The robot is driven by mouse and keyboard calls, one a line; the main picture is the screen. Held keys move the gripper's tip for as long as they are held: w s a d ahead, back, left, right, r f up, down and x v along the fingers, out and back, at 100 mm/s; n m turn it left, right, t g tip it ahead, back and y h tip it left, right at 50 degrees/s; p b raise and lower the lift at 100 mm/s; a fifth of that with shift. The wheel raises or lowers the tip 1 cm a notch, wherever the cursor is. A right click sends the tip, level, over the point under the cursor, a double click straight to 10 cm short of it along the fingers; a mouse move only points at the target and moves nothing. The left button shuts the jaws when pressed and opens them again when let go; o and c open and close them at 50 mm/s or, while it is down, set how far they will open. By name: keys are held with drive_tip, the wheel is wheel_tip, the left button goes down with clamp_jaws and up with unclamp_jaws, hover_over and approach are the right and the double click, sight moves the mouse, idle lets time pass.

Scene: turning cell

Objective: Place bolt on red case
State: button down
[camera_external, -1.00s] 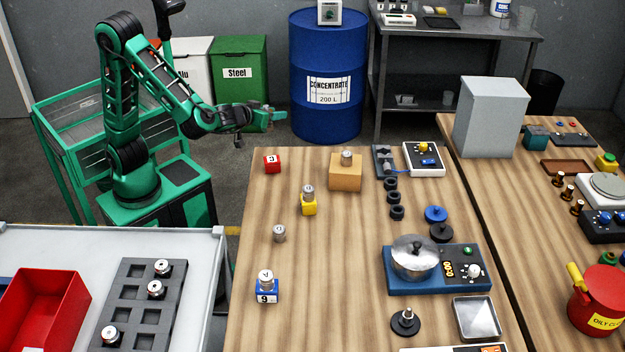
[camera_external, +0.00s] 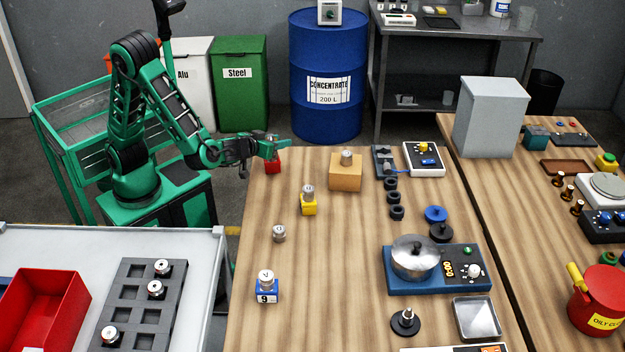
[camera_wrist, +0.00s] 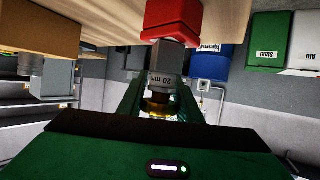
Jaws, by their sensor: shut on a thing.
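The red case (camera_external: 272,167) sits at the far left corner of the wooden table. In the wrist view, where the scene appears upside down, the red case (camera_wrist: 180,20) is at the top centre. My gripper (camera_external: 271,148) is over the case and shut on the bolt (camera_wrist: 165,80), a metal piece with a dark end, a grey band marked 20 and a brass-coloured part. The bolt's dark end lines up with the case and looks close to it or touching; I cannot tell which. My gripper largely hides the bolt in the external view.
On the same table stand a yellow case (camera_external: 309,209) and a blue case (camera_external: 267,296), both topped with metal pieces, and a wooden block (camera_external: 345,178). A loose metal piece (camera_external: 279,233) stands between. The blue drum (camera_external: 327,110) is behind the table.

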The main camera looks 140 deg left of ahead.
drive_tip(key=c, duration=1.3)
unclamp_jaws()
drive_tip(key=v, duration=1.2)
